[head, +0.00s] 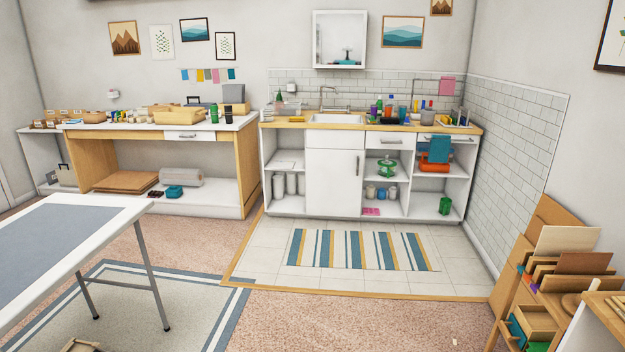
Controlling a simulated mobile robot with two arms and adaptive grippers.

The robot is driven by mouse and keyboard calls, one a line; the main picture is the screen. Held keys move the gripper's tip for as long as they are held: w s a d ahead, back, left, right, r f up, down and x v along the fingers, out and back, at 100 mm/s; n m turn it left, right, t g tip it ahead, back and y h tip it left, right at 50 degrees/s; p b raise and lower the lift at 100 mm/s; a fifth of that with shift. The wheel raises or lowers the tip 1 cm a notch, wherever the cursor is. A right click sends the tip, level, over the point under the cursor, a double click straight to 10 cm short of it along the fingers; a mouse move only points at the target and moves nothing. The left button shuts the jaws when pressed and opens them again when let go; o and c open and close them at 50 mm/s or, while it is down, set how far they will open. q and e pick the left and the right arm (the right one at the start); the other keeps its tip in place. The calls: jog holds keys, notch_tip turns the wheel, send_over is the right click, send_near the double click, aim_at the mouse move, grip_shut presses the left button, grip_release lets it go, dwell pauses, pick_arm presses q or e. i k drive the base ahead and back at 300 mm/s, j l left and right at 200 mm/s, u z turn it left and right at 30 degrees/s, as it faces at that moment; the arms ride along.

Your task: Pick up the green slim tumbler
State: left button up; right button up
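Several small green items stand far off, and I cannot tell for sure which is the green slim tumbler. A slim green upright item (214,114) stands at the right end of the left workbench, beside a dark one. Another green item (379,104) stands among the bottles and cups on the sink counter. A green container (445,206) sits on the lower right shelf of the sink cabinet. Neither of my grippers is in view.
A white folding table (125,208) stands at the near left. A wooden rack (540,262) with boards stands at the right. The sink counter (290,125) and workbench (80,126) line the far wall. The striped mat (340,250) and the floor around it are clear.

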aim_at(214, 112)
jog(key=i, duration=2.45)
jog(key=i+u, duration=0.15)
jog(key=i, duration=0.45)
jog(key=i+u, duration=0.2)
jog(key=i, duration=0.45)
jog(key=i+l+u, duration=0.15)
jog(key=i, duration=0.45)
jog(key=i+l+u, duration=0.15)
jog(key=i, duration=0.45)
jog(key=l, duration=0.05)
